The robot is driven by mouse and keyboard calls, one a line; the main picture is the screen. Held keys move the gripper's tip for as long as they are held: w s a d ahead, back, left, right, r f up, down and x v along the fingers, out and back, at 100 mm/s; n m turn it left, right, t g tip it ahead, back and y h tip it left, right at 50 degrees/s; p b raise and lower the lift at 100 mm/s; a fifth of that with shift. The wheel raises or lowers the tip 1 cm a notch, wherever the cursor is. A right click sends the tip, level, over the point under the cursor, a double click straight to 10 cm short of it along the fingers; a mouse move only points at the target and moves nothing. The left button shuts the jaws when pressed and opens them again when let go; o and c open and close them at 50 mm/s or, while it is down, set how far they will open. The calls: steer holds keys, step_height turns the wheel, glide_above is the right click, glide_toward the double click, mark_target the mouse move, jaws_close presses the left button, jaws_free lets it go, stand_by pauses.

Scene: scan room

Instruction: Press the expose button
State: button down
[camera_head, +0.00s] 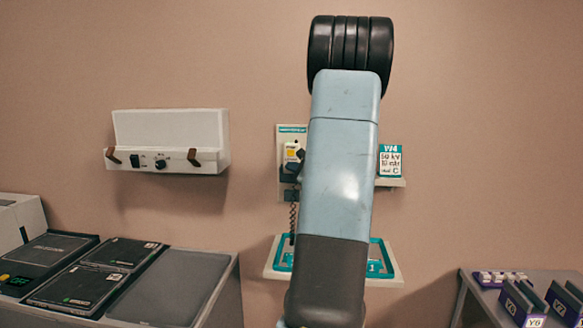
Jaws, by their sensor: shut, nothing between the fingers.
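A wall panel (284,133) with a teal label strip is in the middle of the view, partly covered by my raised arm. On it is a small pale hand switch (291,147) with a yellow patch, possibly the expose button; it is too small to be sure. Dark parts sit around the switch, and a coiled black cord (293,215) hangs below it. My arm stands upright in front of the panel and hides its right part. My gripper does not clearly show; it is hidden behind the arm or out of frame.
A teal-edged shelf (270,272) is below the panel. A white wall box (172,138) with a knob hangs at left. Counters with dark plates (122,253) and purple-labelled cassettes (520,299) flank the arm.

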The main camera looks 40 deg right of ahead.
steer(key=shift+w+d, duration=0.1)
stand_by(0.6)
steer(key=shift+s+a, duration=0.6)
steer(key=shift+a, duration=0.1)
steer(key=shift+s+a, duration=1.65)
steer(key=shift+a, duration=0.25)
stand_by(0.4)
